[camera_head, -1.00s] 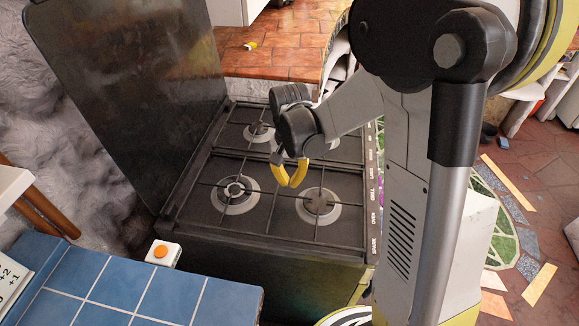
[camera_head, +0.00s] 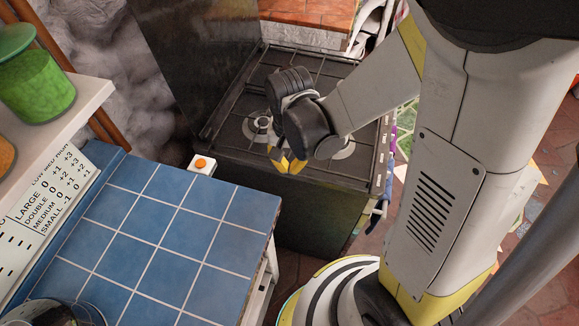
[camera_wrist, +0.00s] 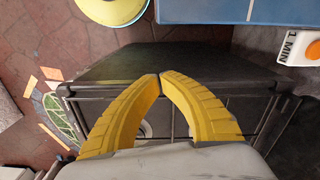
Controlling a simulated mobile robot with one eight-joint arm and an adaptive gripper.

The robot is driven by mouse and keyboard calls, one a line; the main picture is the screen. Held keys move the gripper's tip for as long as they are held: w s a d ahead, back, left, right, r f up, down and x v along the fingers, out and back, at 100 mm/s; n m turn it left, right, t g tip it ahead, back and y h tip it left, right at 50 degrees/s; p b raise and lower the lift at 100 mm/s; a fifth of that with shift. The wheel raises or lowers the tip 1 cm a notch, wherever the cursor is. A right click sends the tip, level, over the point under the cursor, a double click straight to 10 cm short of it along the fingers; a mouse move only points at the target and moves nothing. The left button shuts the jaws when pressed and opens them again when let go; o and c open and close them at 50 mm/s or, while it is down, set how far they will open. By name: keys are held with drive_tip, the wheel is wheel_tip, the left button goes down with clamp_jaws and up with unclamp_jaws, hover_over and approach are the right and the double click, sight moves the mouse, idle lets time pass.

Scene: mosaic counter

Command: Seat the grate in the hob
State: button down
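The hob (camera_head: 228,152) is the dark top of a stove, with its tall lid (camera_head: 190,60) raised at the back left. A dark grate (camera_head: 232,112) of thin bars lies over the front burners. Whether it sits fully down in the hob I cannot tell. My gripper (camera_head: 287,168) is above the hob's front edge and hides part of the grate. In the wrist view my gripper (camera_wrist: 160,76) has its two curved yellow fingertips together, with nothing visible between them. Grate bars (camera_wrist: 232,98) show behind the fingers there.
A blue tiled counter (camera_head: 165,235) fills the front left, with a white timer with an orange button (camera_head: 202,165) at its far edge. A shelf with a green jar (camera_head: 35,85) stands at the left. A terracotta counter (camera_head: 310,12) lies behind the stove.

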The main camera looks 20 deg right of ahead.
sight(291, 175)
drive_tip(key=w+f+b, duration=0.1)
drive_tip(key=f, duration=0.2)
drive_tip(key=w+d+f+b, duration=0.1)
drive_tip(key=f+b, duration=0.1)
drive_tip(key=f, duration=0.1)
drive_tip(key=f+b, duration=0.1)
drive_tip(key=f, duration=0.2)
drive_tip(key=shift+w+d, duration=0.2)
drive_tip(key=shift+w, duration=0.2)
drive_tip(key=shift+w+d+r+b, duration=0.15)
drive_tip(key=shift+w+d+b, duration=0.2)
drive_tip(key=shift+w, duration=0.25)
drive_tip(key=shift+w, duration=0.1)
drive_tip(key=shift+w+d, duration=0.3)
drive_tip(key=shift+w, duration=0.3)
